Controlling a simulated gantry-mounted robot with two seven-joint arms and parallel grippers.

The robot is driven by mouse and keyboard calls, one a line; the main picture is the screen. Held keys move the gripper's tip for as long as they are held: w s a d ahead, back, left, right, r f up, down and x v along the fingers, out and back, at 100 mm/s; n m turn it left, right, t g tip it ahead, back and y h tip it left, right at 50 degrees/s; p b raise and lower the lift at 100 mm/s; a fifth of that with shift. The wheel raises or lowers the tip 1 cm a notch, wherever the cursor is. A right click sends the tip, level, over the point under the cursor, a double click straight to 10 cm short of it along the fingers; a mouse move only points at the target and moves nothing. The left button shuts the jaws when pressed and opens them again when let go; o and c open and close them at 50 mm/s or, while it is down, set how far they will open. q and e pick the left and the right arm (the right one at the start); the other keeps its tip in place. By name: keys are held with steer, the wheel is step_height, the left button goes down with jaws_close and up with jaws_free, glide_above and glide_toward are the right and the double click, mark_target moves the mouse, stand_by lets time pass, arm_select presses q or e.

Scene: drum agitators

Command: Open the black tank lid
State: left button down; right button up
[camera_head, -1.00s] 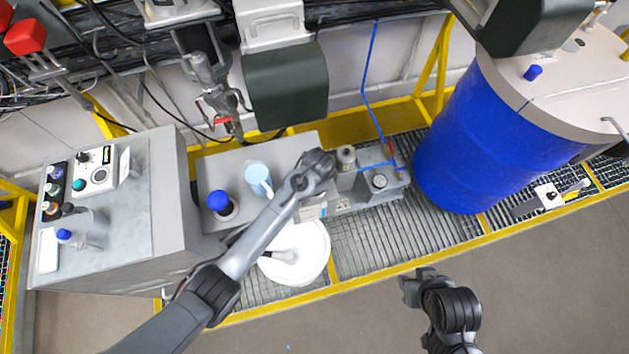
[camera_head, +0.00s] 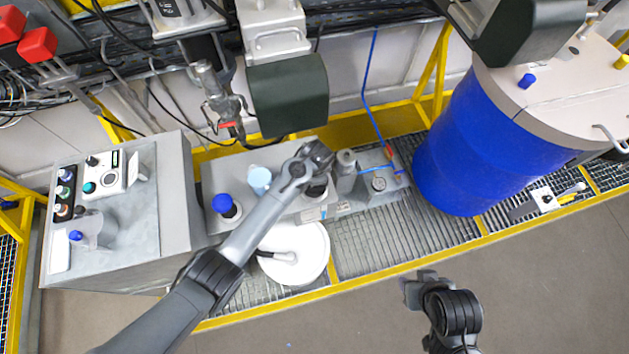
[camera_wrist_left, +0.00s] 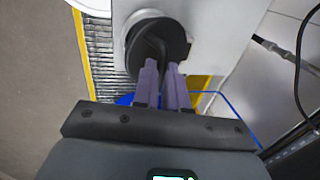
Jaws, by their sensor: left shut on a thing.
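The black tank lid (camera_wrist_left: 157,45) is a dark round disc in the left wrist view, in front of a light grey round rim (camera_wrist_left: 131,38). The disc looks offset from the rim, but I cannot tell how far it is tilted. My left gripper (camera_wrist_left: 161,72) is shut on the lid, its two purple-grey fingers close together at the near edge. In the head view, my left gripper (camera_head: 318,155) is above the grey tank top (camera_head: 285,160), and a dark round part (camera_head: 317,190) shows just below it. My right gripper (camera_head: 411,291) hangs over the floor, away from the tank.
Blue-capped (camera_head: 222,203) and grey-capped (camera_head: 346,160) fittings flank the left gripper. A white bucket (camera_head: 300,250) stands in front. A blue drum (camera_head: 470,150) is at the right and a control box (camera_head: 115,210) at the left. A dark green housing (camera_head: 287,95) hangs behind.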

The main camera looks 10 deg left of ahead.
arm_select(q)
steer(key=shift+w+a+r, duration=0.15)
steer(key=shift+w+a, duration=0.25)
steer(key=shift+w, duration=0.25)
steer(key=shift+w+a+r, duration=0.1)
steer(key=shift+w+a, duration=0.25)
steer(key=shift+w, duration=0.3)
steer(key=c, duration=1.3)
jaws_free()
steer(key=shift+o, duration=0.7)
steer(key=shift+d+r, duration=0.1)
steer(key=shift+r, duration=0.1)
step_height(320, 180, up, 10)
steer(key=s, duration=0.2)
steer(key=shift+d+r+p, duration=0.25)
steer(key=shift+d+p, duration=0.05)
steer(key=shift+d, duration=0.1)
steer(key=shift+c, duration=0.5)
